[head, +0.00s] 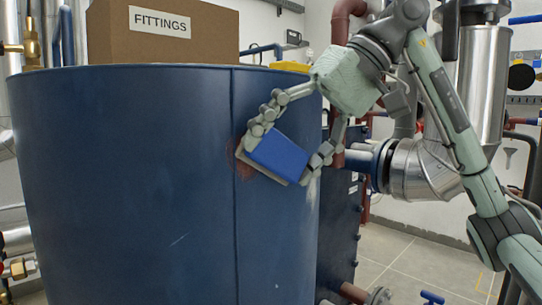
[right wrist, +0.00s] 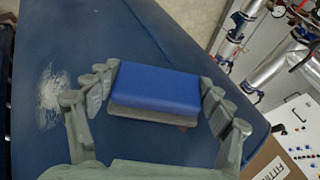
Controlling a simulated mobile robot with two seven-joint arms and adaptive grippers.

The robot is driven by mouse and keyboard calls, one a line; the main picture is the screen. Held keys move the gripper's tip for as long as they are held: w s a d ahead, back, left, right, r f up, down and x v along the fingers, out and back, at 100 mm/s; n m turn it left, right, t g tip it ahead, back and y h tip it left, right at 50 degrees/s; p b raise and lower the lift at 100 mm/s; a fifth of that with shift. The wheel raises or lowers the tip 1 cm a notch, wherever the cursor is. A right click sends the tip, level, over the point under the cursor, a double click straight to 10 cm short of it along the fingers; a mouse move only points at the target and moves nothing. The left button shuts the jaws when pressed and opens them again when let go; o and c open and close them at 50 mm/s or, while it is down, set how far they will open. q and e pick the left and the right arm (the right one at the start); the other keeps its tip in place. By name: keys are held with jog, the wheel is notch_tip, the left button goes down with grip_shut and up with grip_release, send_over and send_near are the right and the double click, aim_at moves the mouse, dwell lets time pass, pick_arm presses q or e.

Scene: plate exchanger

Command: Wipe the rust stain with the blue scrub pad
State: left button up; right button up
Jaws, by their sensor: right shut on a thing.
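The blue scrub pad (head: 279,153) has a blue face and a grey-beige layer beneath. My right gripper (head: 286,147) is shut on it, with one finger at each end. In the right wrist view the pad (right wrist: 157,88) sits squarely between the fingers. The pad is tilted in the head view and lies over or against the side of the dark blue tank (head: 130,170); I cannot tell whether it touches. The rust stain (head: 240,160) is a reddish-brown patch on the tank, partly hidden by the pad. A small reddish bit of it (right wrist: 183,127) shows below the pad. My left gripper is out of view.
A cardboard box (head: 160,40) labelled FITTINGS stands on the tank top, beside a yellow item (head: 290,66). A whitish patch (right wrist: 48,95) marks the tank near one finger. Pipes and a silver insulated duct (head: 425,168) stand at the right.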

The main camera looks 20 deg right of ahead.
aim_at(268, 135)
jog(key=shift+s+a+p, duration=0.15)
jog(key=shift+s+a, duration=0.05)
jog(key=shift+a, duration=0.7)
jog(key=shift+s+a+p, duration=0.15)
jog(key=shift+s+a, duration=0.05)
jog(key=shift+a, duration=0.7)
jog(key=shift+s+a+p, duration=0.2)
jog(key=shift+a+p, duration=0.15)
jog(key=shift+a, duration=1.45)
jog(key=shift+r+p, duration=0.9)
jog(key=shift+r, duration=0.25)
jog(key=shift+w+d, duration=0.2)
jog(key=shift+d, duration=0.85)
jog(key=shift+w+d, duration=0.2)
jog(key=shift+d, duration=0.85)
jog(key=shift+w+d+b, duration=0.15)
jog(key=shift+d+b, duration=0.25)
jog(key=shift+d, duration=1.25)
jog(key=shift+s+a+p, duration=0.2)
jog(key=shift+a+p, duration=0.1)
jog(key=shift+a, duration=1.3)
jog(key=shift+s+a+p, duration=0.15)
jog(key=shift+s+a, duration=0.05)
jog(key=shift+a, duration=0.9)
jog(key=shift+s+a+p, duration=0.15)
jog(key=shift+s+a, duration=0.05)
jog(key=shift+a, duration=0.9)
